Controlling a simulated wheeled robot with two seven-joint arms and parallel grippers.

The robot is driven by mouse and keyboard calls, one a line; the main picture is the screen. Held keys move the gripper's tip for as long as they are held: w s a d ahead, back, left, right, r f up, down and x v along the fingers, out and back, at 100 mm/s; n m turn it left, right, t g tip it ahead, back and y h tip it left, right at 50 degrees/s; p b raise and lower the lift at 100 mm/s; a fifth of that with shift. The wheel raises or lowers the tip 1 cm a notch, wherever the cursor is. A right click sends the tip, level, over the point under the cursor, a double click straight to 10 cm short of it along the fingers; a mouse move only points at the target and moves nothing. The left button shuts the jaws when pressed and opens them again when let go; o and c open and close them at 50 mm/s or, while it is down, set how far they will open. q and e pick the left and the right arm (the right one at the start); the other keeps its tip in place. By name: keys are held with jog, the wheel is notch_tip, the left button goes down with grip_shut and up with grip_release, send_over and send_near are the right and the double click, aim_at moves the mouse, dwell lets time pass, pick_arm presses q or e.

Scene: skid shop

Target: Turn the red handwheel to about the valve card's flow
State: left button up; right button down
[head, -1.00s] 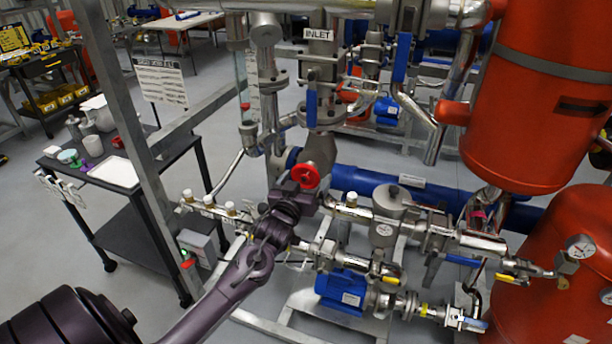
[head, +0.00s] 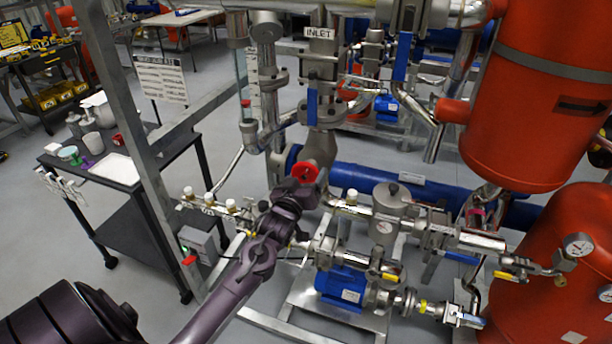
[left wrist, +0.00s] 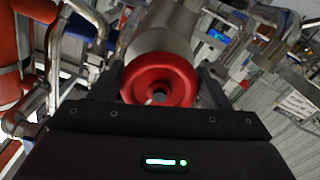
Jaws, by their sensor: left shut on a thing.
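The red handwheel (head: 305,173) sits on the steel pipework near the middle of the head view, below the INLET sign. It fills the middle of the left wrist view (left wrist: 160,82), with a dark hole at its hub. My left gripper (head: 296,187) is shut on the handwheel, with one dark finger on each side of its rim. A white card with printed lines (head: 161,78), possibly the valve card, hangs on the frame post at upper left; its text is too small to read. My right gripper is not in view.
A tall glass tube with a scale (head: 253,85) stands left of the INLET pipe (head: 320,70). Red tanks (head: 520,100) stand at right, and valves and a blue pump (head: 342,288) sit below. A dark cart (head: 120,185) stands at left.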

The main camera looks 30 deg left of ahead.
pick_arm(q)
jog(key=n, duration=0.3)
jog(key=shift+d, duration=0.1)
jog(key=o, duration=1)
jog(key=shift+c, duration=0.2)
